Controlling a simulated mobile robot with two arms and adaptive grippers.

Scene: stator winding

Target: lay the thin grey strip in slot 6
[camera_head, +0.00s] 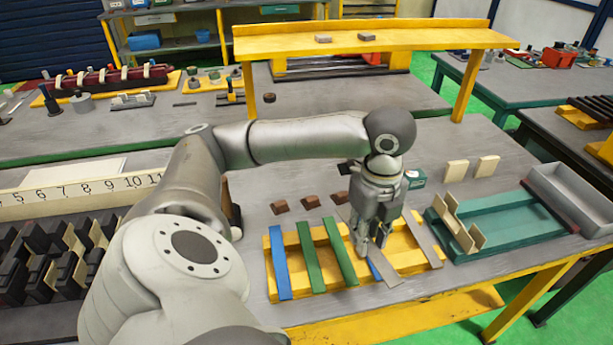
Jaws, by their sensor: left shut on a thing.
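My left gripper (372,248) points down over the yellow rack (405,262). It is shut on a thin grey strip (384,268) that slants across the rack; whether the strip still touches the rack I cannot tell. A second grey strip (424,240) lies at the rack's right end. The dark slotted stator block (52,250) is at the left, partly hidden by my arm. A number board (85,187) stands behind it; the 6 shows near its left part. The inside of slot 6 is hard to make out. My right gripper is not in view.
A blue strip (280,262) and two green strips (308,256) lie on the rack. Several brown blocks (310,201) sit behind it. A teal tray (505,222) with cream pieces is to the right. A yellow shelf (370,40) spans the back.

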